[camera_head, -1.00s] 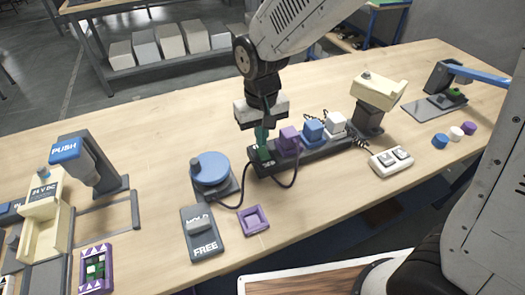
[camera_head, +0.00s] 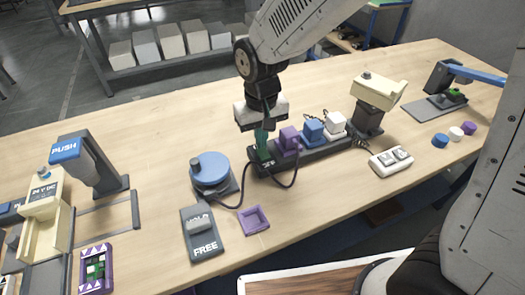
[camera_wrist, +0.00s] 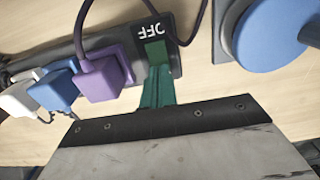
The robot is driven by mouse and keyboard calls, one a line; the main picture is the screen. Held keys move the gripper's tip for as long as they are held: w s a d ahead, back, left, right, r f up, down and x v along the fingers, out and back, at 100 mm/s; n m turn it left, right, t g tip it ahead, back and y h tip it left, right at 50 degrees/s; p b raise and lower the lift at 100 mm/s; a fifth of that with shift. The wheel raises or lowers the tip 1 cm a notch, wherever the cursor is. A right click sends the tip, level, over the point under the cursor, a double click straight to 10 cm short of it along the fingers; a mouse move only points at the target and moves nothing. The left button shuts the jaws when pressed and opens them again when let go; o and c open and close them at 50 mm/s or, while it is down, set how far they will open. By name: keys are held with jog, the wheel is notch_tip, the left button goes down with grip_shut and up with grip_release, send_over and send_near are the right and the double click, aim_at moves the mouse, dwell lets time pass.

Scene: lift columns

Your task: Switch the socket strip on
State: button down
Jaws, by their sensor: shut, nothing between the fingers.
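The dark socket strip (camera_head: 320,153) lies on the table with purple (camera_head: 289,139), blue (camera_head: 313,130) and white (camera_head: 335,122) plugs in it. Its green rocker switch (camera_wrist: 155,52) is at the left end in the head view, with the word OFF beside it in the wrist view. My gripper (camera_head: 262,141) points down at this end, with green fingers (camera_wrist: 157,84) shut and empty. The fingertips are at the switch and cover part of it. I cannot tell whether they touch it or which way the rocker is tipped.
A blue round knob (camera_head: 210,168) stands just left of the strip. A HOLD/FREE slider (camera_head: 203,243) and a purple frame (camera_head: 254,220) lie in front. A cream clamp-like device (camera_head: 377,92) and a white two-button box (camera_head: 391,161) are to the right. A dark cord loops near the switch.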

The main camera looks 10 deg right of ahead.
jog(key=shift+f, duration=0.65)
jog(key=shift+r, duration=3.5)
